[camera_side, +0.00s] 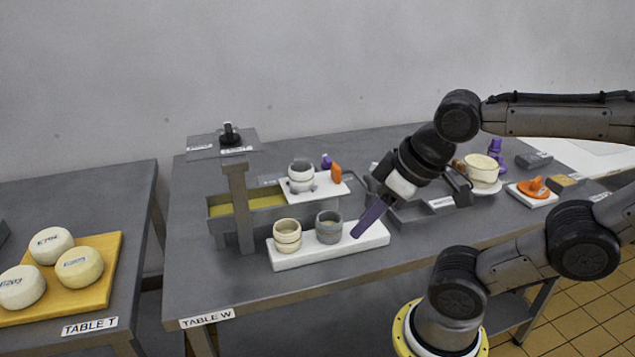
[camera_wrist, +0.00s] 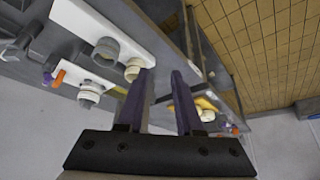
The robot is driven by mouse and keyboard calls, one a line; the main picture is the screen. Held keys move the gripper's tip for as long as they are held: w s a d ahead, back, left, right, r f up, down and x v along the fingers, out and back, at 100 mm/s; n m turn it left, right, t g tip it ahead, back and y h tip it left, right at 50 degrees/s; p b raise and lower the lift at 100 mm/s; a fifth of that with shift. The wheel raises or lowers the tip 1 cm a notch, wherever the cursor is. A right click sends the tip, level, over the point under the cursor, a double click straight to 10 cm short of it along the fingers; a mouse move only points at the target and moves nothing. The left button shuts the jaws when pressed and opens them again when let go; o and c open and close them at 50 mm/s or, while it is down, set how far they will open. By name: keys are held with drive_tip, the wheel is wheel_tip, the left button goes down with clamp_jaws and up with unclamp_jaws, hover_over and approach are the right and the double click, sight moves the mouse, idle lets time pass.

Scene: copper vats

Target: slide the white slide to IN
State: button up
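Two white pieces could be the white slide; I cannot tell which, and no IN label is readable. A long white board (camera_side: 345,247) lies along the front of the table, bearing a cream cup (camera_side: 288,236) and a grey cup (camera_side: 328,228); it also shows in the wrist view (camera_wrist: 85,20). A smaller white plate (camera_side: 328,188) behind it bears a white cup (camera_side: 301,177). My gripper (camera_side: 357,234) has purple fingers pointing down-left over the right part of the long board, seemingly above it. In the wrist view its fingers (camera_wrist: 163,75) are apart with nothing between them.
A grey post (camera_side: 241,205) carries a labelled plate with a black knob (camera_side: 230,133). A trough of yellowish liquid (camera_side: 250,202) is behind the cups. Table T (camera_side: 90,326) holds several cheeses.

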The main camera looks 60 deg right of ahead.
drive_tip(key=shift+s+f+m, duration=0.1)
drive_tip(key=shift+m, duration=0.2)
drive_tip(key=shift+c, duration=1.1)
drive_tip(key=shift+s+a+m, duration=0.1)
drive_tip(key=shift+m, duration=0.4)
clamp_jaws()
drive_tip(key=w+d+r+m+g, duration=0.1)
drive_tip(key=w+d+r+m, duration=0.1)
drive_tip(key=w+r+m, duration=0.65)
drive_tip(key=w+d+r+m+g, duration=0.2)
drive_tip(key=w+d+m, duration=0.3)
drive_tip(key=d+m, duration=0.35)
drive_tip(key=s+d+f+m+y, duration=0.1)
drive_tip(key=d+f+m, duration=0.3)
drive_tip(key=d, duration=0.8)
drive_tip(key=s+d+f+m+y, duration=0.1)
drive_tip(key=d+f+m, duration=0.3)
drive_tip(key=d, duration=0.7)
drive_tip(key=w+a+f, duration=0.4)
drive_tip(key=f, duration=0.5)
drive_tip(key=shift+w+f+g, duration=0.15)
drive_tip(key=shift+w+g, duration=0.05)
drive_tip(key=shift+g, duration=0.1)
